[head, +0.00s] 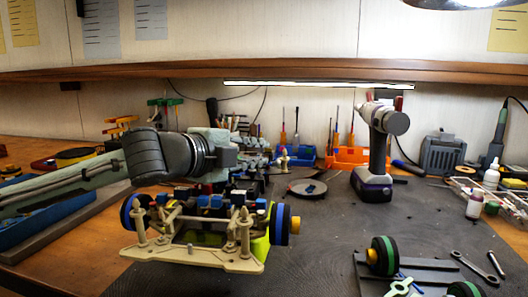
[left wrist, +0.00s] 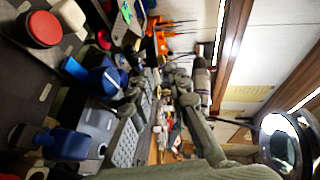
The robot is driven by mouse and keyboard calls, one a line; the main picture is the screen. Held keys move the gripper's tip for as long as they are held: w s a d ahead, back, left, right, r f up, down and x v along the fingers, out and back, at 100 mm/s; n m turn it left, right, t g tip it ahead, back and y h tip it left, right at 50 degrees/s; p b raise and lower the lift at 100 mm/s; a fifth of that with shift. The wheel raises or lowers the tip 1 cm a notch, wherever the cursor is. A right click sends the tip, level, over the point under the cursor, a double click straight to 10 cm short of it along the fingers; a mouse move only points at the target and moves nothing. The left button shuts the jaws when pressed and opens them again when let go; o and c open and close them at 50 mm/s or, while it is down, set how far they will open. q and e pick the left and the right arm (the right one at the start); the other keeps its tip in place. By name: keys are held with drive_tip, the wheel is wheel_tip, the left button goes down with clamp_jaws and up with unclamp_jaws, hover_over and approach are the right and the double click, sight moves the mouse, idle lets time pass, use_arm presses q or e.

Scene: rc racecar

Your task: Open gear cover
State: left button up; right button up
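The rc racecar (head: 195,262) stands on the dark mat in the head view, its cream front end toward me. It has blue-and-black wheels (head: 280,224) and a yellow-green part on its right side. I cannot pick out the gear cover for sure; the rear of the car is partly hidden by its front parts and my arm. My left gripper (head: 238,160) is above and behind the car's middle, its fingers mostly hidden behind the wrist and among clutter. I cannot tell whether it is open or touching the car. My right gripper does not show in the head view.
A cordless drill (head: 374,150) stands upright on the mat behind and right of the car. A round dish (head: 306,190) lies behind it. A green-striped wheel (head: 384,256), a grey plate and wrenches (head: 470,267) are at front right. Orange and blue tool holders line the back.

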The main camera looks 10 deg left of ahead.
sight(269, 150)
use_arm(q)
drive_tip(key=shift+x, duration=1.3)
